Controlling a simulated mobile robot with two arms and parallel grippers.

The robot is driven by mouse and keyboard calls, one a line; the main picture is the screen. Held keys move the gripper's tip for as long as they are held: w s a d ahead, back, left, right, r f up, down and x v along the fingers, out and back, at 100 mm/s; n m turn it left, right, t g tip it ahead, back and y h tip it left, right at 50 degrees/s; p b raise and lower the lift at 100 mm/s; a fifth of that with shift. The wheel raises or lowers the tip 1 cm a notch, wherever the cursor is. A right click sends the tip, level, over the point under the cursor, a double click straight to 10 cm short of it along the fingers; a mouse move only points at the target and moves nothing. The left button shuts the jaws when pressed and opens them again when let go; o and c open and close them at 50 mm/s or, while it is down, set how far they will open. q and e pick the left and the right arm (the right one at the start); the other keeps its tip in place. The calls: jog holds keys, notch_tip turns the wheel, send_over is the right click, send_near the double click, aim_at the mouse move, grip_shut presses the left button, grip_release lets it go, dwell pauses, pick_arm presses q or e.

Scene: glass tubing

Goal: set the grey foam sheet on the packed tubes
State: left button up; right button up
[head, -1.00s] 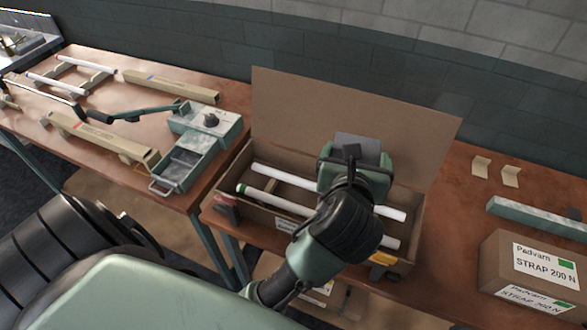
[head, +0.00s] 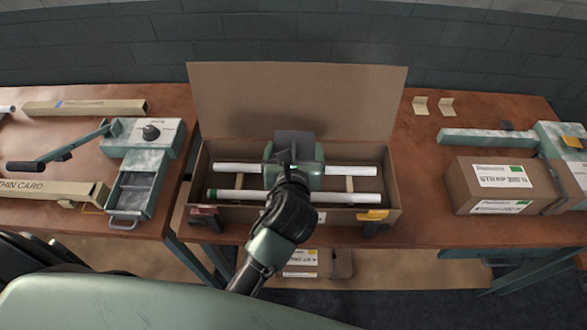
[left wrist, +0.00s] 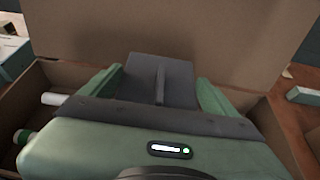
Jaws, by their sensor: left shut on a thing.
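The packed tubes are white and lie across the open cardboard box: a rear tube (head: 350,171) and a front tube (head: 345,197) with a green left end. My left gripper (head: 293,158) is over the middle of the box, shut on the grey foam sheet (head: 294,142). In the left wrist view the grey foam sheet (left wrist: 178,82) shows between the green fingers, with a raised rib. My gripper body hides the middle of the tubes and the sheet's lower part, so I cannot tell whether it touches them. My right gripper is not in view.
The box's tall lid (head: 300,100) stands up behind the tubes. A green device with a lever and drawer (head: 140,160) is at left. A strap carton (head: 490,185) stands at right. The bench between box and carton is mostly clear.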

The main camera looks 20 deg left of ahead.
pick_arm(q)
notch_tip(320, 180, down, 7)
jog(key=shift+f+b, duration=0.15)
jog(key=shift+b, duration=0.15)
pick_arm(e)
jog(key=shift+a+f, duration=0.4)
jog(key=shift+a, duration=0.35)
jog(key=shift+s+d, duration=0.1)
